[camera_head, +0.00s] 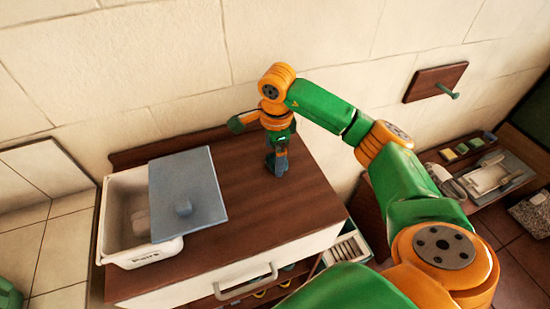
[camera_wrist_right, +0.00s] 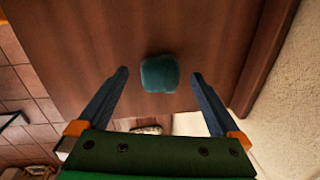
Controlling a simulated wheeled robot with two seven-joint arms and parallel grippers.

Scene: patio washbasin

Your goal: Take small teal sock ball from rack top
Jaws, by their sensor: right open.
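The small teal sock ball (camera_wrist_right: 158,74) rests on the brown wooden top (camera_wrist_right: 75,40) in the right wrist view. My right gripper (camera_wrist_right: 160,76) is open, with one finger on each side of the ball and a visible gap to both. In the head view my right gripper (camera_head: 277,168) points down at the back right part of the wooden top (camera_head: 265,215). The ball is hidden behind the gripper there. My left gripper is not in view.
A white bin (camera_head: 108,225) stands at the left of the top, partly covered by a grey-blue lid (camera_head: 190,180). A wall stands close behind. A wooden wall peg (camera_head: 435,82) and a low table with a tray (camera_head: 515,165) are at the right.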

